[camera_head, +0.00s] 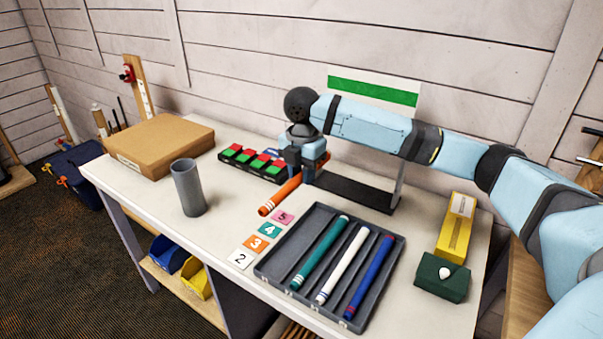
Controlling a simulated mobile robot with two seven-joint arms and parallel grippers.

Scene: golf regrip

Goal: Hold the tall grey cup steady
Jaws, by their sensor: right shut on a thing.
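The tall grey cup (188,190) stands upright on the left part of the white table. No gripper touches it. My right gripper (308,176) is to the right of the cup, over the middle of the table. It is shut on an orange grip (281,194) with white bands at its lower left end. My left gripper is not in view.
A grey tray (267,265) holds teal, white and blue grips. Numbered cards (257,243) lie along its left side. A cardboard box (160,145), red-and-green blocks (250,159), a yellow box (456,228) and a green box (442,279) are also on the table.

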